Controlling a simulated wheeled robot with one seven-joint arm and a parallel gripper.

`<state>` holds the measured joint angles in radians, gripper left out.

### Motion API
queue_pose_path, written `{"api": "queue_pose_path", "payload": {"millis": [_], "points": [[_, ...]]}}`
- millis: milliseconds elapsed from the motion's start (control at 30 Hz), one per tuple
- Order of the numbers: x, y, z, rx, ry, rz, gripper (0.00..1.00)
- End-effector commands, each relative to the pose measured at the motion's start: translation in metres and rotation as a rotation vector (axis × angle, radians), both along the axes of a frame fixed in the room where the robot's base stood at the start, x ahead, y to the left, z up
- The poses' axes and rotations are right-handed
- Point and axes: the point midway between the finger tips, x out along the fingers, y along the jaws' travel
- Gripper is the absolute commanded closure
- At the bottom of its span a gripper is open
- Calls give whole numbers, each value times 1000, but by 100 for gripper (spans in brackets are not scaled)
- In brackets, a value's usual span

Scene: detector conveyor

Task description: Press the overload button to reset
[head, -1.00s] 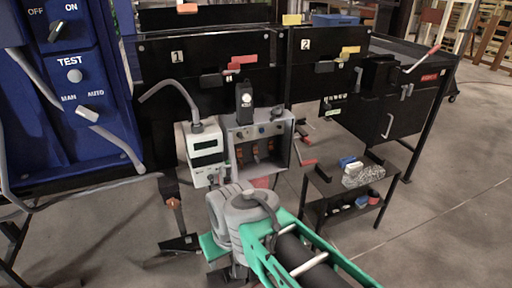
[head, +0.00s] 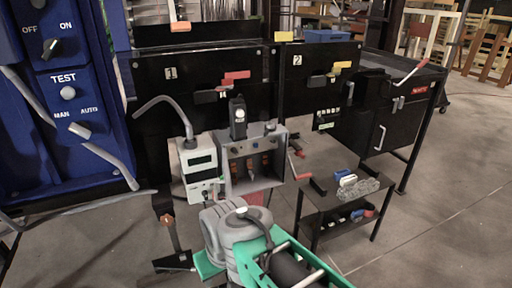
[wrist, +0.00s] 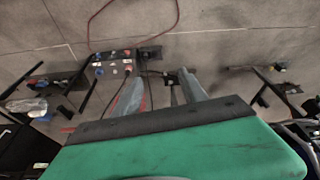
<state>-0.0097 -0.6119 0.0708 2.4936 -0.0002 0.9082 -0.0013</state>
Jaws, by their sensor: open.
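No button in view can be read as the overload button; labels on the small boxes are too small to read. A grey open-front box (head: 230,150) with several small knobs or buttons along its top edge stands left of centre in the head view. A white device (head: 200,161) with a dark display and small buttons stands against its left side. In the wrist view, a small box (wrist: 112,56) with several coloured buttons lies beyond my gripper (wrist: 156,78), whose two grey fingers are apart and empty. My gripper's fingers are hidden in the head view.
A blue panel (head: 85,160) with OFF/ON and TEST MAN/AUTO knobs is at the left. Black panels numbered 1 and 2 (head: 318,75) stand behind. A low black table (head: 325,200) with small items is right of centre. Open floor (head: 440,220) lies at the right.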

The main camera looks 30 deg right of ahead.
Motion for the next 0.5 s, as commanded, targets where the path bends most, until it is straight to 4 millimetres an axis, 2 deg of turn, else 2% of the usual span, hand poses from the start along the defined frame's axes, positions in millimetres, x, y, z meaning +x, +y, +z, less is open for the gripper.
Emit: {"api": "queue_pose_path", "payload": {"millis": [67, 500], "points": [[0, 0, 0, 0, 0, 0, 58], [0, 0, 0, 0, 0, 0, 94]]}}
